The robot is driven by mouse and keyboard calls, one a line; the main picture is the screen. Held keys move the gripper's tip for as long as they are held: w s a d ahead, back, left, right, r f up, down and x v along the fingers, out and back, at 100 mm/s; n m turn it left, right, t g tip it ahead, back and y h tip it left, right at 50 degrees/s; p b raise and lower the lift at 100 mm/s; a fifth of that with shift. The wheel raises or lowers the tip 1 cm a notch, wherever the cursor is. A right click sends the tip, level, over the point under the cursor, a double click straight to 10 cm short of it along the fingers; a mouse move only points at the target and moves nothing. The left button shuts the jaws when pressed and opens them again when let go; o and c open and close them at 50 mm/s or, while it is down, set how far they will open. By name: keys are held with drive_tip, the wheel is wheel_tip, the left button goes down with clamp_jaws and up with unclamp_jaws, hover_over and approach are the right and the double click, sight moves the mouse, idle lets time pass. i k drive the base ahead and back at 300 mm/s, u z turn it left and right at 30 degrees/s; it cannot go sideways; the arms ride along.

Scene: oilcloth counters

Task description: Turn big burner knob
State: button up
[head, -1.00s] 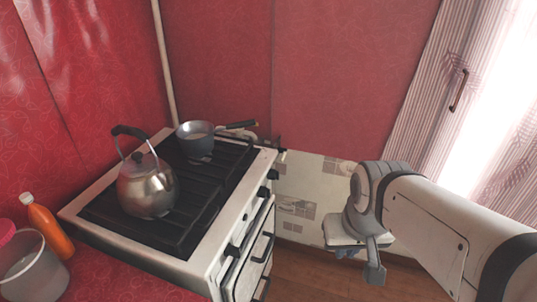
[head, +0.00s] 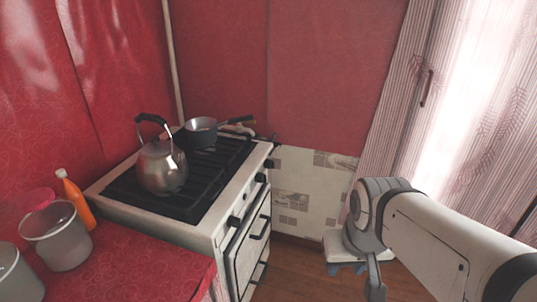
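The white stove (head: 205,229) stands at the left centre with a black grate on top. Its black knobs sit along the front edge: one near the front corner (head: 234,221) and two toward the far end, (head: 261,177) and (head: 268,163). The knobs are small, and I cannot tell which is the big burner knob. My gripper (head: 374,285) is to the right of the stove, low and well apart from the knobs. It is partly hidden by my wrist, and its opening does not show clearly.
A steel kettle (head: 163,171) and a grey saucepan (head: 201,133) stand on the grate. An orange bottle (head: 77,202) and grey containers (head: 62,246) stand on the red counter (head: 150,272) at the left. Wooden floor (head: 300,265) lies clear between stove and arm.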

sight(260, 177)
drive_tip(key=z, duration=0.1)
drive_tip(key=i, duration=1)
drive_tip(key=u, duration=0.15)
